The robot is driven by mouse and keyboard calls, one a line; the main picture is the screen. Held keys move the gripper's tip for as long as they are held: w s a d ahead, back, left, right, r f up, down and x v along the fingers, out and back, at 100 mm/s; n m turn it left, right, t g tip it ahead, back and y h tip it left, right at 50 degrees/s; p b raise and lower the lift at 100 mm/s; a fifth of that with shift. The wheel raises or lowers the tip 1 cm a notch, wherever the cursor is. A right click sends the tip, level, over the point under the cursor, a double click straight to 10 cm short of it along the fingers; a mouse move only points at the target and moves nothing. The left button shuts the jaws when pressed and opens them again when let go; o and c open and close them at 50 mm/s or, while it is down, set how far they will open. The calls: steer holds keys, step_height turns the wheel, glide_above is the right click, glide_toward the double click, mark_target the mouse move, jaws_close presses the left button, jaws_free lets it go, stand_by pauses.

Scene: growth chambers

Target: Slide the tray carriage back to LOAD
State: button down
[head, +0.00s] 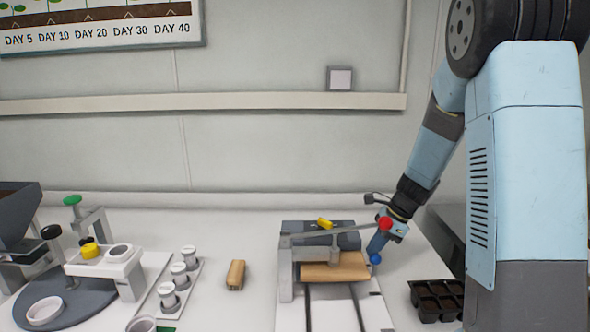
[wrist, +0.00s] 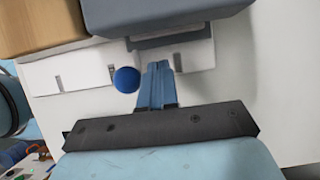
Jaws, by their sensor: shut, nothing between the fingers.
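The tray carriage appears to be the unit on the rails at the front right of the bench, carrying a wooden block (head: 335,270); the block also shows in the wrist view (wrist: 35,22). A blue ball knob (head: 375,258) is at its right side. My gripper (head: 378,244) is shut and empty, low beside this knob. In the wrist view, the closed fingertips (wrist: 158,68) point at the white base, just right of the blue knob (wrist: 127,79); I cannot tell if they touch. No LOAD mark is readable.
A lever with a red ball (head: 385,223) passes over the carriage, close to my wrist. A dark grey block (head: 348,240) stands behind. Two dark rails (head: 310,310) run toward the front.

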stand_by(0.4)
step_height(320, 180, up, 9)
steer(key=w, duration=0.1)
stand_by(0.9)
steer(key=s+r+n+t+h, duration=0.1)
steer(key=s+r+n+t, duration=0.1)
steer(key=s+r+n, duration=0.2)
steer(key=s+d+r+n+t+h, duration=0.1)
steer(key=s+r+n, duration=0.3)
steer(key=s+n, duration=0.4)
steer(key=s+r+n+t+h, duration=0.2)
steer(key=s+r+n, duration=0.3)
steer(key=s, duration=0.9)
steer(key=shift+d+n+t+h, duration=0.3)
steer(key=shift+n+h, duration=0.2)
steer(key=shift+h, duration=0.1)
